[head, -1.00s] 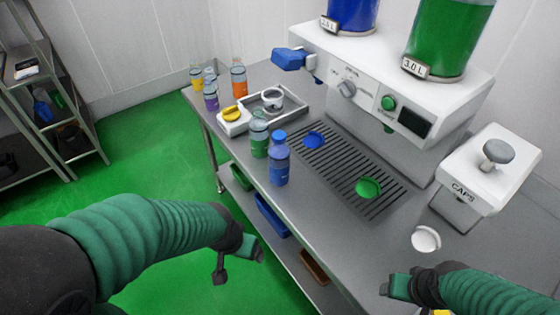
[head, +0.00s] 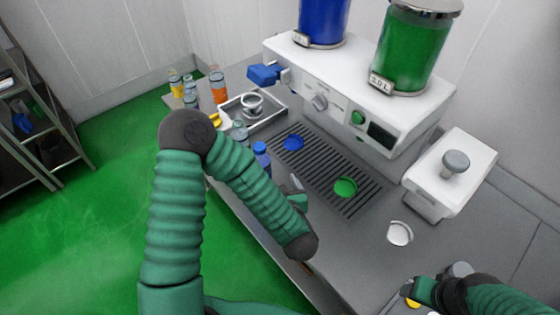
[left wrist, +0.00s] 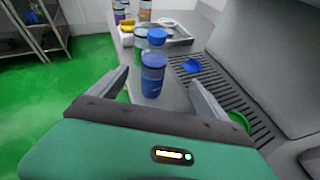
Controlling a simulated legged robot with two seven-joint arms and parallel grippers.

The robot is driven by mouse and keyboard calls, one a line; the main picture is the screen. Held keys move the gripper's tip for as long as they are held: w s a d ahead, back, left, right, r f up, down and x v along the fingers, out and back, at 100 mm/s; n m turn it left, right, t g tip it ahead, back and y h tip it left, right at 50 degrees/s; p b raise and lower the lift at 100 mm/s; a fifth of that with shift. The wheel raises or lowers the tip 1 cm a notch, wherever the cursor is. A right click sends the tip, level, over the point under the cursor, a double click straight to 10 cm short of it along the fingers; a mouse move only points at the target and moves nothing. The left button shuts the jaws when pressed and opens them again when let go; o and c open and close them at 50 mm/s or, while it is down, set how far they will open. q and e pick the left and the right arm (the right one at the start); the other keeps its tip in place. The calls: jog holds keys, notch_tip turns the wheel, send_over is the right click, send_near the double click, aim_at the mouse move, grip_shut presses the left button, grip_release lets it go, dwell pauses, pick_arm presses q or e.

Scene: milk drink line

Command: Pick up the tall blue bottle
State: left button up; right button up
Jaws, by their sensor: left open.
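The tall blue bottle (left wrist: 152,76) stands upright on the steel counter, with a blue cap and clear shoulder. In the head view its cap and upper part (head: 261,152) show, and my left arm hides the lower body. My left gripper (left wrist: 158,76) is open and empty. The bottle appears between its two fingers in the left wrist view, just beyond them; contact is not visible. In the head view the left gripper is mostly hidden behind my forearm. My right gripper (head: 420,291) is near the counter's lower right; its jaws cannot be made out.
A green bottle (head: 239,131) stands just behind the blue one. A tray (head: 277,119) and several bottles are farther back. The drink machine (head: 345,90) with its drip grate (head: 318,178) lies right of the bottle. A caps box (head: 450,180) and white cup (head: 399,233) are farther right.

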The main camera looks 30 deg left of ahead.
aim_at(262, 162)
pick_arm(q)
jog(key=shift+n+g+y, duration=0.3)
jog(key=shift+n+y, duration=0.1)
jog(key=shift+n, duration=0.5)
jog(key=p+x, duration=0.3)
jog(key=x, duration=1.3)
jog(key=shift+a+r+p, duration=0.1)
jog(key=shift+a+p, duration=0.2)
jog(key=shift+p, duration=0.05)
jog(key=shift+w+a, duration=0.1)
grip_shut()
